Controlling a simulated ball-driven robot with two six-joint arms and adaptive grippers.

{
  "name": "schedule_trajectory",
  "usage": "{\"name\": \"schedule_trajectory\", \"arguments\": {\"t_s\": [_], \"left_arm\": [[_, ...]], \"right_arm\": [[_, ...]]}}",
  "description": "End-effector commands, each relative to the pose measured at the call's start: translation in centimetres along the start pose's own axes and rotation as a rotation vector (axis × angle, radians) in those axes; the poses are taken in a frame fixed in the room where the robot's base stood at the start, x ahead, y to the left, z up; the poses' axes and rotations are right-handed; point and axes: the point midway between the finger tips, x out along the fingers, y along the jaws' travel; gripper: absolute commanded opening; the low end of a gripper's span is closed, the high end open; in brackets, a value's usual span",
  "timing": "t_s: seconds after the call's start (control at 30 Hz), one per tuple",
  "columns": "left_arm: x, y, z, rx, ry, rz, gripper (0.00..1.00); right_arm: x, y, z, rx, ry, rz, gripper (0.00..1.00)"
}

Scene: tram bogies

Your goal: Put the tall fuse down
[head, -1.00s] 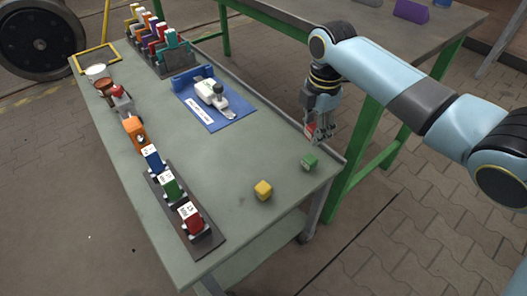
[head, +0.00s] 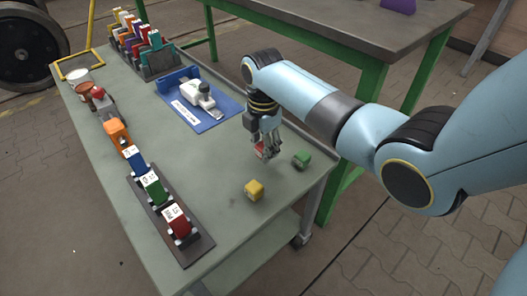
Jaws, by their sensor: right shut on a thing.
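My right gripper (head: 264,151) is shut on a small red and white block, which looks like the fuse (head: 261,150). It is over the right part of the grey table (head: 200,150), pointing down. The fingers partly hide the fuse, and I cannot tell whether its lower end touches the table top. My left gripper is not in view.
A dark rail (head: 159,211) along the front left holds blue, green and red fuses. An orange fuse (head: 117,132) stands behind it. A blue tray (head: 211,118) holds a white device. A rack of several coloured fuses (head: 138,42) stands at the back. The table middle is clear.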

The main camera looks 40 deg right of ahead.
Motion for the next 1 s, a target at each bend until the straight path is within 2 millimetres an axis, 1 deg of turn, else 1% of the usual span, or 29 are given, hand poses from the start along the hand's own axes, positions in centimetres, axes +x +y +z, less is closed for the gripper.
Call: {"name": "schedule_trajectory", "arguments": {"t_s": [0.03,0.13,0.37,0.47,0.5,0.67,0.9,1.0], "left_arm": [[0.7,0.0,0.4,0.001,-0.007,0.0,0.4],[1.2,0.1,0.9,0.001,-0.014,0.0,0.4],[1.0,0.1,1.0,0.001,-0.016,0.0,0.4],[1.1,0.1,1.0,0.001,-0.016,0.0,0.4],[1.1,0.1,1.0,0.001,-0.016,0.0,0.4],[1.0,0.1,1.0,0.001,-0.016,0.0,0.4],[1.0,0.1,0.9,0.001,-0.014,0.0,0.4],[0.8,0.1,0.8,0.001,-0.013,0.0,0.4]], "right_arm": [[1.4,-0.1,0.0,0.0,0.001,-0.004,0.0],[2.5,-0.1,0.0,0.0,0.0,-0.003,0.0],[2.4,-0.1,0.0,0.0,0.0,0.0,0.0],[2.6,-0.1,0.0,0.0,0.001,-0.001,0.0],[2.6,-0.1,0.0,0.0,0.001,-0.001,0.35],[2.6,-0.1,0.0,0.0,0.001,-0.001,0.55],[2.5,-0.1,0.0,0.0,0.001,-0.001,0.55],[2.0,0.0,0.0,0.0,0.0,0.001,0.55]]}}
